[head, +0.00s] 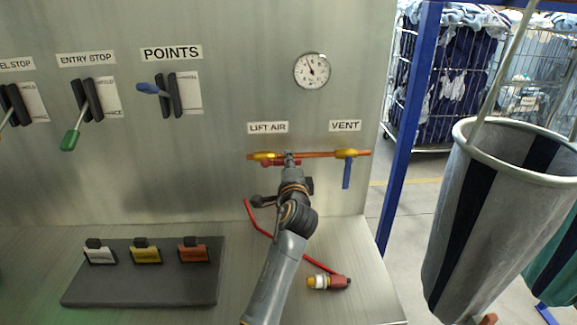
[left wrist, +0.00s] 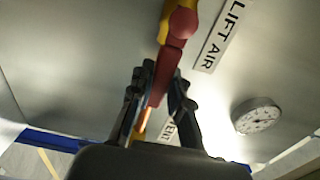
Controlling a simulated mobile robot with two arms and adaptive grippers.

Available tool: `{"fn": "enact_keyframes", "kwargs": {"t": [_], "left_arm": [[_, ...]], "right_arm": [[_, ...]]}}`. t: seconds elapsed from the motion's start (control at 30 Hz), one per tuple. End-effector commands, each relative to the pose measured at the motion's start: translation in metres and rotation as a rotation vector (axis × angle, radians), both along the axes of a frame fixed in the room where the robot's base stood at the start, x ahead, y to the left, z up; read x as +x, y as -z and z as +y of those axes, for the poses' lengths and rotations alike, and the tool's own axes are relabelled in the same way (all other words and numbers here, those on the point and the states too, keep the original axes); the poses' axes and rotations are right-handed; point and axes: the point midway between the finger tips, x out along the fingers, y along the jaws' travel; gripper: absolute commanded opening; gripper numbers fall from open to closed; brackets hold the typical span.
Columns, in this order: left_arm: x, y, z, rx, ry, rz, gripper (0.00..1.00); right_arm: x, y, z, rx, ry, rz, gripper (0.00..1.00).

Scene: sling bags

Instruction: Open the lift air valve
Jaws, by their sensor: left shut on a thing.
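The lift air valve has a yellow body (head: 262,156) on a copper-coloured pipe under the LIFT AIR label (head: 268,127). Its red handle (head: 269,163) lies roughly along the pipe, pointing right. In the left wrist view the red handle (left wrist: 173,60) runs down between the fingers. My left gripper (head: 289,160) is shut on the red handle; it also shows in the left wrist view (left wrist: 160,95). The fingers and wrist hide the handle's end in the head view. My right gripper is not in view.
The vent valve's blue handle (head: 347,173) hangs down just right of my gripper. A pressure gauge (head: 312,71) is above. A red hose (head: 320,267) and a red-and-yellow fitting (head: 328,282) lie on the shelf. A dark block with clips (head: 140,290) is left; a hanging bag (head: 480,220) is right.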

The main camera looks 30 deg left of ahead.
Motion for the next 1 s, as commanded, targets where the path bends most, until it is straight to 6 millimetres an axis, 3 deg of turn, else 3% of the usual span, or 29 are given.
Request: {"fn": "enact_keyframes", "kwargs": {"t": [0.5, 0.53, 0.63, 1.0], "left_arm": [[0.0003, -0.0028, -0.0003, -0.017, 0.001, -0.014, 0.0], [0.0003, -0.0029, -0.0003, -0.017, 0.002, -0.014, 0.23], [0.0002, -0.0027, -0.0002, -0.015, 0.001, -0.013, 0.41], [-0.0038, -0.0008, -0.0029, -0.014, 0.001, -0.008, 0.41]], "right_arm": [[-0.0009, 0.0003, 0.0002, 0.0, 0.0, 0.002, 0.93], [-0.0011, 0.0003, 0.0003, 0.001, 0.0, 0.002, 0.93], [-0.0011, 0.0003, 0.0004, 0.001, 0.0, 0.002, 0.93], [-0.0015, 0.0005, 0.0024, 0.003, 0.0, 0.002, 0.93]]}}
